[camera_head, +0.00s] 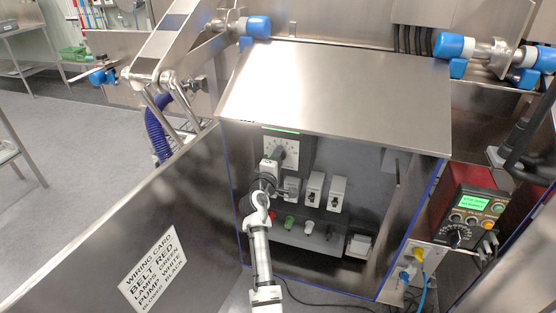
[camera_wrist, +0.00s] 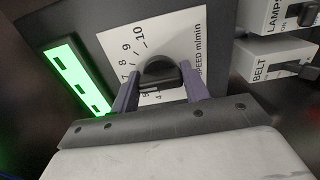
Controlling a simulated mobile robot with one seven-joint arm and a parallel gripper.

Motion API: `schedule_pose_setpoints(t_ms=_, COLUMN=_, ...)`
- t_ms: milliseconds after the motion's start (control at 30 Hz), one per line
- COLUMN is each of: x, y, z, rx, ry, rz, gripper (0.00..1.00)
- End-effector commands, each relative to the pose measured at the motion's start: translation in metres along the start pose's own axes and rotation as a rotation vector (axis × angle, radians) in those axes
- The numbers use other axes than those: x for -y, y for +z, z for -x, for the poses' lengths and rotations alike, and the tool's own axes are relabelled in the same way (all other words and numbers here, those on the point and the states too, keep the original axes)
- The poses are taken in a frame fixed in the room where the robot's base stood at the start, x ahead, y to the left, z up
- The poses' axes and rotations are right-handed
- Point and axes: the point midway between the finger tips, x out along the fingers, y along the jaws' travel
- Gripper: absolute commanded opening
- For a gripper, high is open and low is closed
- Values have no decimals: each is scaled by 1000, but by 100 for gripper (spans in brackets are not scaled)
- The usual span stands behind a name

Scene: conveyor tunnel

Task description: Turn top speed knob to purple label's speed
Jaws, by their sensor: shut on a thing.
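The black speed knob (camera_wrist: 159,72) sits on a white dial plate (camera_wrist: 184,48) marked "SPEED m/min"; numbers such as 4, 7, 8, 9 and 10 show. My gripper (camera_wrist: 160,88) is shut on the knob, one purple-grey finger on each side. The knob's pointer is hard to read. A lit green display (camera_wrist: 77,77) is beside the dial. In the head view, the dial plate (camera_head: 289,146) is at the top of the open cabinet, and my gripper (camera_head: 272,163) reaches it from below. I cannot make out a purple label.
Switch boxes marked BELT (camera_wrist: 270,65) and LAMPS (camera_wrist: 284,14) stand close to the dial. Coloured plugs, including a green one (camera_head: 290,223), sit below. A metal lid (camera_head: 335,88) overhangs the cabinet. A wiring card (camera_head: 153,272) is on the left panel; a red control box (camera_head: 468,215) is at right.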

Motion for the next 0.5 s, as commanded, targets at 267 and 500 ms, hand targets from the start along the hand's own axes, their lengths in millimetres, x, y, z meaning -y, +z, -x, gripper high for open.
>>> schedule_pose_setpoints(t_ms=267, x=0, y=0, z=0, rx=0, ry=-1, rz=-1, gripper=67)
schedule_pose_setpoints(t_ms=500, x=0, y=0, z=1, rx=0, ry=0, rz=-1, gripper=67)
